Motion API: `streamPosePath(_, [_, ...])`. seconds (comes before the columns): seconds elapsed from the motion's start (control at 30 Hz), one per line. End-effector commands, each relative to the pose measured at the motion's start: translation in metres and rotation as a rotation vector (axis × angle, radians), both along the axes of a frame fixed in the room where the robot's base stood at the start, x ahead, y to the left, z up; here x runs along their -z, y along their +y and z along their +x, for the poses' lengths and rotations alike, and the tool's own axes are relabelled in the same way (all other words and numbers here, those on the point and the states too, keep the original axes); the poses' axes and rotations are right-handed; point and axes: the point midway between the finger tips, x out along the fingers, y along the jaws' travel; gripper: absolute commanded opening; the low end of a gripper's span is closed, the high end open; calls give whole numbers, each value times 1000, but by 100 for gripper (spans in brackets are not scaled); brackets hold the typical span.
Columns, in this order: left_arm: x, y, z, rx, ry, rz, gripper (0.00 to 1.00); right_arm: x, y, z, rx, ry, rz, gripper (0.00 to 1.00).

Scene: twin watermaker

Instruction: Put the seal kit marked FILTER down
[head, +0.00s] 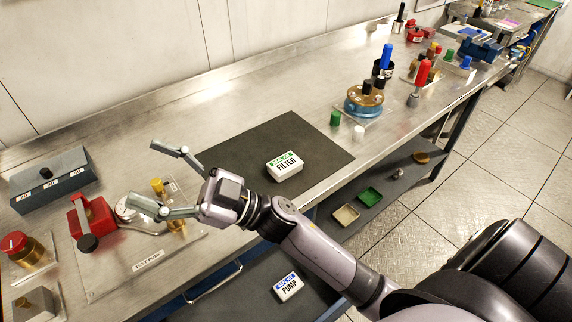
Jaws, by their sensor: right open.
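The seal kit marked FILTER (285,167) is a small white box with a green band on its top label. It lies flat on the dark mat (235,150) on the steel bench, label up. My right gripper (164,179) is open and empty, with its two fingers spread wide. It is to the left of the FILTER kit, apart from it, over the bench near the test pump plate. My left gripper is not in view.
A second box marked PUMP (288,286) lies on a dark surface below the bench edge. The test pump plate (112,272) with a red valve (92,215) is at the left. A blue-and-brass assembly (364,100) stands right of the mat. The mat's right part is clear.

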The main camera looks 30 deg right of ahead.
Motion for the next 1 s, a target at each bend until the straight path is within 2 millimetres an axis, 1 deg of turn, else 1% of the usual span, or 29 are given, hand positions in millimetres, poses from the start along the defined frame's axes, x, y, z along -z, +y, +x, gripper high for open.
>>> streamPosePath(0.03, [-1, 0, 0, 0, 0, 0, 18, -13, 29, -12, -129, -73, -62, 71])
streamPosePath(0.07, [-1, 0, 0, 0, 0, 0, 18, -15, 45, -22, -206, -106, -104, 71])
streamPosePath(0.1, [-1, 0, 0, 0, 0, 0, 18, -16, 64, -34, -306, -143, -166, 71])
streamPosePath(0.17, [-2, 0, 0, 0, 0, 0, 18, -9, 87, -52, -445, -188, -278, 71])
streamPosePath(0.2, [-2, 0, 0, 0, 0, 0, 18, -2, 99, -63, -533, -210, -363, 71])
streamPosePath(0.27, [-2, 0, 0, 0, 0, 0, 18, 15, 111, -76, -650, -229, -508, 71])
streamPosePath(0.33, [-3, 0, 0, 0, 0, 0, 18, 40, 115, -84, -762, -230, -701, 71])
streamPosePath(0.37, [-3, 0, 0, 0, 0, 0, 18, 51, 114, -85, -801, -223, -789, 71])
streamPosePath(0.43, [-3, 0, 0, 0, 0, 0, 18, 79, 103, -82, -869, -187, -1006, 71])
streamPosePath(0.47, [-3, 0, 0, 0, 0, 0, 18, 90, 95, -77, -885, -163, -1103, 71])
streamPosePath(0.5, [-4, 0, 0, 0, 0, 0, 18, 104, 82, -69, -897, -125, -1236, 71])
streamPosePath(0.57, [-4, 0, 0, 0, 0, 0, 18, 121, 56, -52, -888, -50, -1436, 71])
streamPosePath(0.6, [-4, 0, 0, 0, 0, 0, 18, 129, 35, -38, -863, 13, -1570, 71])
streamPosePath(0.67, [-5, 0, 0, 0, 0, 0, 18, 135, -1, -15, -798, 121, -1764, 71])
streamPosePath(0.7, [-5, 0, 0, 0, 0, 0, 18, 134, -27, 1, -736, 202, -1884, 71])
streamPosePath(0.77, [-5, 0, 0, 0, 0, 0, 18, 127, -67, 24, -622, 331, -2044, 71])
streamPosePath(0.8, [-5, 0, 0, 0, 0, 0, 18, 119, -93, 37, -537, 417, -2133, 71])
streamPosePath(0.87, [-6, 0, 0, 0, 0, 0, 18, 104, -128, 53, -406, 540, -2239, 71])
streamPosePath(0.9, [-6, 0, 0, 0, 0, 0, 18, 94, -149, 61, -325, 614, -2291, 71])
streamPosePath(1.0, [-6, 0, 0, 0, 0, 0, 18, 71, -186, 73, -158, 756, -2371, 71])
